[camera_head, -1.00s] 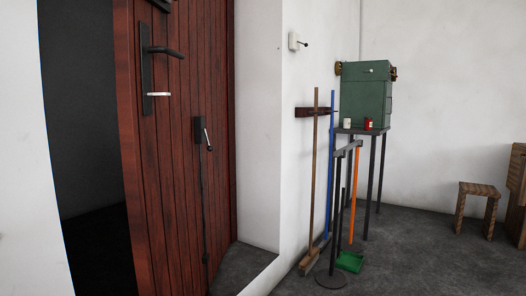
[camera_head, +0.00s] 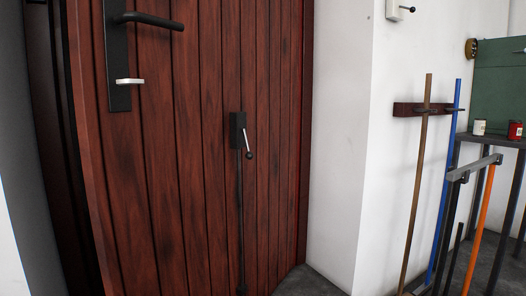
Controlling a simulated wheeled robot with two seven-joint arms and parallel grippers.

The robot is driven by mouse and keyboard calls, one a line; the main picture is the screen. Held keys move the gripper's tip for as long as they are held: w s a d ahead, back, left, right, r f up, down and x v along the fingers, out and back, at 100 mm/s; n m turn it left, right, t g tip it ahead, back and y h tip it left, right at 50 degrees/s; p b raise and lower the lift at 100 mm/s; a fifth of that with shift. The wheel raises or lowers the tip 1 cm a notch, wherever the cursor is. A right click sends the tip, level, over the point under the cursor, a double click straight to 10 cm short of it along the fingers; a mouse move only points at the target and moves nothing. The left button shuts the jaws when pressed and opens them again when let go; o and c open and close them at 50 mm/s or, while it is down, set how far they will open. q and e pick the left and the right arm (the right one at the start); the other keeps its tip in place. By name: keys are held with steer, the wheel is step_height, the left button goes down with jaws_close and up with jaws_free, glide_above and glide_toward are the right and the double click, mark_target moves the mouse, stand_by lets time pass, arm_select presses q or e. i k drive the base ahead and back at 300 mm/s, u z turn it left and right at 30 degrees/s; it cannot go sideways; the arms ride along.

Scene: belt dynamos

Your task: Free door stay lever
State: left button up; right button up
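A dark rod (camera_head: 240,220) runs from the housing down the door to near the floor. The door stands ajar, with a dark opening at its left edge. Neither of my grippers shows in the head view.
A black door handle (camera_head: 148,20) with a pale thumb-turn (camera_head: 130,81) is at upper left. A white wall (camera_head: 340,130) is right of the door. A wooden pole (camera_head: 420,160), a blue pole (camera_head: 447,170) and a green cabinet (camera_head: 495,90) stand at the right.

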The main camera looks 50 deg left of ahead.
mark_target(249, 156)
steer(key=u, duration=0.95)
steer(key=i, duration=1.2)
steer(key=u, duration=1.15)
